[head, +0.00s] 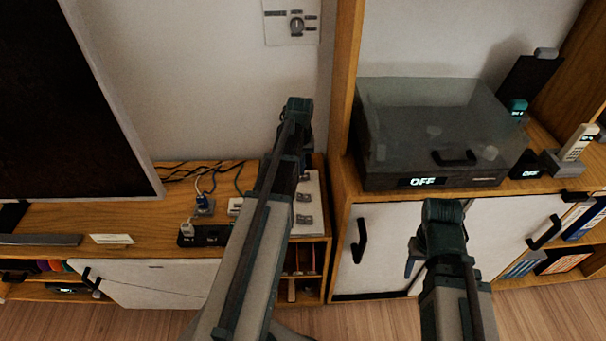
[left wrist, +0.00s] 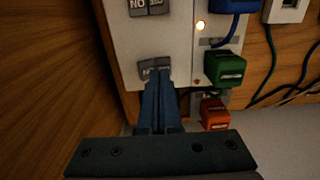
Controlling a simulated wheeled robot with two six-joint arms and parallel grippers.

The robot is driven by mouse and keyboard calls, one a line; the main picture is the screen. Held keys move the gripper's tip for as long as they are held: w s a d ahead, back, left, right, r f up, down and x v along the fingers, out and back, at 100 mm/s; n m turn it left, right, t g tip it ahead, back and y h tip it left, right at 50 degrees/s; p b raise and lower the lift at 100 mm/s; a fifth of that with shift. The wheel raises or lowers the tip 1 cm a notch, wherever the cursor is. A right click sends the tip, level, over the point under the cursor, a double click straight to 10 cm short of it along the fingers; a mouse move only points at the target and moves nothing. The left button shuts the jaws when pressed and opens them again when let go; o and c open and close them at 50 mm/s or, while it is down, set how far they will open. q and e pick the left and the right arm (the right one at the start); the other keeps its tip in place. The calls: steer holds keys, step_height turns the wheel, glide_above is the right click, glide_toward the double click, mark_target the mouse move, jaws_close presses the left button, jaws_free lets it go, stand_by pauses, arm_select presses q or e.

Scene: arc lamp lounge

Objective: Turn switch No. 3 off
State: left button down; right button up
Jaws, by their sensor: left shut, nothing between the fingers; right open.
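A pale switch panel (head: 311,235) lies on the low cabinet beside the wooden divider, with grey rocker switches (head: 304,219) in a row. My left arm hides part of it. In the left wrist view, the panel (left wrist: 165,40) shows one switch (left wrist: 150,8) near the top edge and another switch (left wrist: 148,72) lower down, both with upside-down lettering. My left gripper (left wrist: 156,82) is shut and empty, its tips over the lower switch; contact is unclear. No switch number is legible. My right gripper (head: 420,255) is open, in front of the white cabinet doors, its fingers partly hidden.
In the left wrist view, blue (left wrist: 232,5), green (left wrist: 225,68) and orange (left wrist: 214,113) plugs sit beside the panel, near a lit lamp (left wrist: 200,25). A wooden wall (left wrist: 50,90) is close by. A glass-lidded device (head: 435,130) reads OFF. A dark screen (head: 65,100) overhangs the cabinet.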

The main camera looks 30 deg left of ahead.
arm_select(q)
step_height(320, 180, up, 6)
steer(key=p, duration=0.5)
steer(key=shift+f, duration=0.2)
arm_select(e)
step_height(320, 180, up, 6)
steer(key=shift+f, duration=0.2)
